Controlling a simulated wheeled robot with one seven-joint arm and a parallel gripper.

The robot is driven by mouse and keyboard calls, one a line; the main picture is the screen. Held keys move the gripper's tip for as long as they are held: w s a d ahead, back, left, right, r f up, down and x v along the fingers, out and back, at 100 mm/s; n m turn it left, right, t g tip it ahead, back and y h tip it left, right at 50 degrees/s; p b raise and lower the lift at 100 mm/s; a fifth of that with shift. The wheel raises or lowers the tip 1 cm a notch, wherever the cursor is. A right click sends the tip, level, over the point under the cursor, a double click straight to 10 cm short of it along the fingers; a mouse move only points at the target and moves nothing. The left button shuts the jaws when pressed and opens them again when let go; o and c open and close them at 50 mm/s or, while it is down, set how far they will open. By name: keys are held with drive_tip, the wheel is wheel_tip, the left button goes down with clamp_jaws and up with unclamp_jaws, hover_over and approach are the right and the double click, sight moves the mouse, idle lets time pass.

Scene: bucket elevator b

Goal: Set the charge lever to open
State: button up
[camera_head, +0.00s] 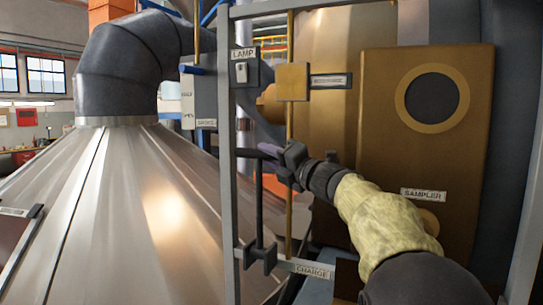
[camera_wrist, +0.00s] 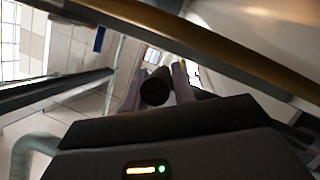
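The charge lever (camera_head: 259,205) is a thin black upright rod on a small black base, fixed to the grey frame beside the CHARGE label (camera_head: 312,270). My gripper (camera_head: 268,151) reaches in from the right at the lever's upper end. In the wrist view, a round black end (camera_wrist: 156,86), seemingly the lever's handle, sits between the two purple fingers of my gripper (camera_wrist: 158,82). The fingers lie close on both sides of it. I cannot tell whether they press on it. The upper end of the lever is partly hidden by my gripper in the head view.
A grey upright post (camera_head: 228,150) stands just left of the lever and a thin brass rod (camera_head: 290,130) just right. The LAMP switch (camera_head: 241,72) is above. A tan panel labelled SAMPLER (camera_head: 423,195) is to the right. A large metal cone (camera_head: 120,215) fills the left.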

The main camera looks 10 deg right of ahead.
clamp_jaws()
drive_tip(key=shift+s+a+f+b, duration=0.1)
drive_tip(key=shift+s+a+b, duration=0.05)
drive_tip(key=shift+b, duration=0.15)
